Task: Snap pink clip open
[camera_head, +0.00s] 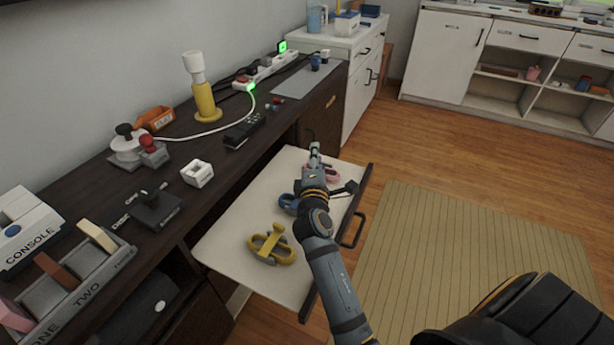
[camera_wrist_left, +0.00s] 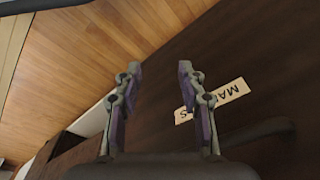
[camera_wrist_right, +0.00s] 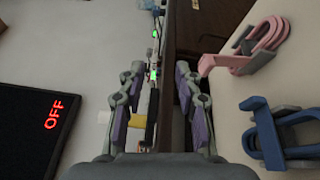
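The pink clip (camera_head: 330,176) lies at the far end of a pulled-out white drawer (camera_head: 222,246), partly hidden by my right arm in the head view. In the right wrist view the pink clip (camera_wrist_right: 264,40) lies right of the fingers, its flat pink end close to the right finger but seemingly apart. My right gripper (camera_wrist_right: 160,72) is open and empty; in the head view it (camera_head: 315,150) is over the drawer's far end. My left gripper (camera_wrist_left: 160,68) is open and empty in its wrist view, near a dark surface with a partly readable label (camera_wrist_left: 217,98).
A blue clip (camera_head: 288,205) and a yellow clip (camera_head: 270,244) lie nearer in the drawer. The dark desk (camera_head: 232,160) carries a console (camera_head: 24,232), a joystick (camera_head: 155,207) and a power strip (camera_head: 266,68). The drawer handle (camera_head: 354,232) sticks out right, over open floor.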

